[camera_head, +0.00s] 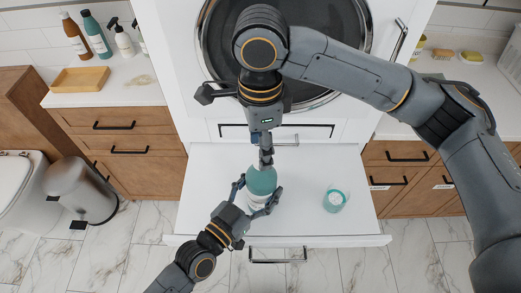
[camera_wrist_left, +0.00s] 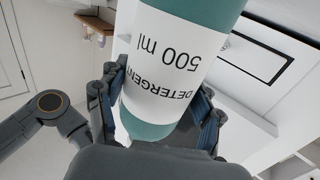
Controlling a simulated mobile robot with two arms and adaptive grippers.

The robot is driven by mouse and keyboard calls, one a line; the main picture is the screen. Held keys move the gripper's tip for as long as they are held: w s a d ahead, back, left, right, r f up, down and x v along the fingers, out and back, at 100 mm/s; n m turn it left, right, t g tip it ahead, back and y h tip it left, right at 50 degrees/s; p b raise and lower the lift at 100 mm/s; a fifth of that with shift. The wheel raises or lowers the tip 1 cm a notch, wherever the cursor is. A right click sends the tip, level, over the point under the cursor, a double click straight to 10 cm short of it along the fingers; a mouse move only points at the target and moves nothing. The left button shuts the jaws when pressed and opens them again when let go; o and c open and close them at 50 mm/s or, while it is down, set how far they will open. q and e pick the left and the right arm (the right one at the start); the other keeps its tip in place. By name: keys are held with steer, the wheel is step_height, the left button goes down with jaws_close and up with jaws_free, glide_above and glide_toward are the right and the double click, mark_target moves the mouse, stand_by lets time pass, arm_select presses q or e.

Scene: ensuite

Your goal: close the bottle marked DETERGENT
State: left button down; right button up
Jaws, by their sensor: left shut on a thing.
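The teal detergent bottle (camera_head: 262,181) stands on the white pull-out shelf (camera_head: 215,195). My left gripper (camera_head: 262,202) is shut around its lower body. In the left wrist view the bottle (camera_wrist_left: 185,60) fills the middle, its white label reading DETERGENT and 500 ml upside down, between the fingers of my left gripper (camera_wrist_left: 160,105). My right gripper (camera_head: 266,157) points down from above, its tips at the top of the bottle. It hides the bottle's mouth, so I cannot make out a cap or whether the fingers are closed on one.
The round appliance door (camera_head: 330,30) is behind. Several bottles and a wooden tray (camera_head: 80,79) are on the left counter. A grey bin (camera_head: 82,190) stands on the floor.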

steer(key=shift+r, duration=0.9)
steer(key=shift+c, duration=0.4)
